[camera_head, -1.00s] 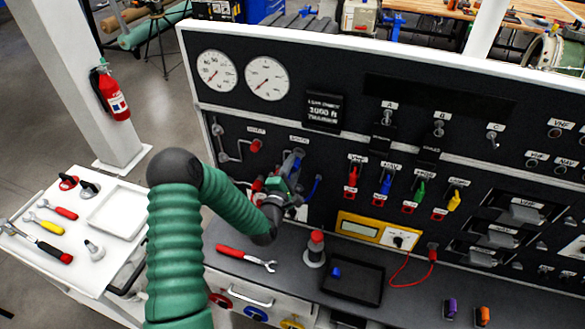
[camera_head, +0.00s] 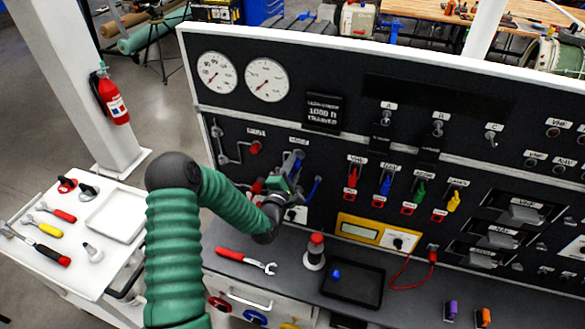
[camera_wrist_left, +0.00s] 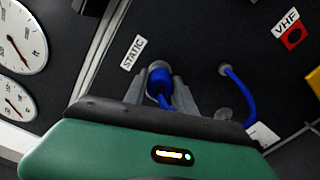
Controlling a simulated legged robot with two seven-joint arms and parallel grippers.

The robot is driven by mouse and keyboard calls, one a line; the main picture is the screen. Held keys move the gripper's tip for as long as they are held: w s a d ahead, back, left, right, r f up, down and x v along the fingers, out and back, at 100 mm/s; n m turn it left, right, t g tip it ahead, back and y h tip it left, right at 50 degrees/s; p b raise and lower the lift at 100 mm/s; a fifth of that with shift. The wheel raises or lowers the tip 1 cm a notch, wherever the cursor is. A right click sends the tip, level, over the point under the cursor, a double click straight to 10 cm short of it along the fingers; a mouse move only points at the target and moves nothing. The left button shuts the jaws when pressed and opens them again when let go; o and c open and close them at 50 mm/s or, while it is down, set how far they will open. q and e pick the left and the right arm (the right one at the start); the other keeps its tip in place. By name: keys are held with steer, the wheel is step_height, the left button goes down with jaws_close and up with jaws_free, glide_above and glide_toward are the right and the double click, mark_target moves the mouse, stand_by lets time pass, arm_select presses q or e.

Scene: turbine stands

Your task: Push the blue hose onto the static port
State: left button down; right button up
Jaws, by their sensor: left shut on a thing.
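The blue hose (camera_wrist_left: 240,92) runs from a fitting on the black panel at the right, in the left wrist view, down behind my gripper. It also shows in the head view (camera_head: 316,186). Its blue end (camera_wrist_left: 160,82) is between the fingers of my left gripper (camera_wrist_left: 170,92), just below the "STATIC" label (camera_wrist_left: 132,52). My left gripper is shut on this end, close against the panel; it also shows in the head view (camera_head: 292,172). The static port is hidden behind the hose end and fingers, so I cannot tell how far the hose sits on it. My right gripper is not in view.
A red-handled wrench (camera_head: 245,261), a red-topped post (camera_head: 315,252) and a black tray (camera_head: 353,283) lie on the ledge below. A yellow meter (camera_head: 362,230) and red, blue, green and yellow plugs sit right of the gripper. A white tool cart (camera_head: 50,265) stands at left.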

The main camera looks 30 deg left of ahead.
mark_target(293, 168)
arm_select(q)
steer(key=c, duration=1.5)
jaws_free()
steer(key=shift+w+r, duration=0.15)
steer(key=shift+r, duration=0.25)
steer(key=o, duration=0.5)
steer(key=shift+w+a+f, duration=0.1)
steer(key=shift+w+f, duration=0.15)
steer(key=shift+o, duration=0.3)
steer(key=shift+w+f, duration=0.2)
steer(key=shift+o, duration=0.7)
steer(key=shift+s, duration=0.2)
steer(key=shift+s+r, duration=0.1)
steer(key=shift+s, duration=0.05)
steer(key=shift+v, duration=3.4)
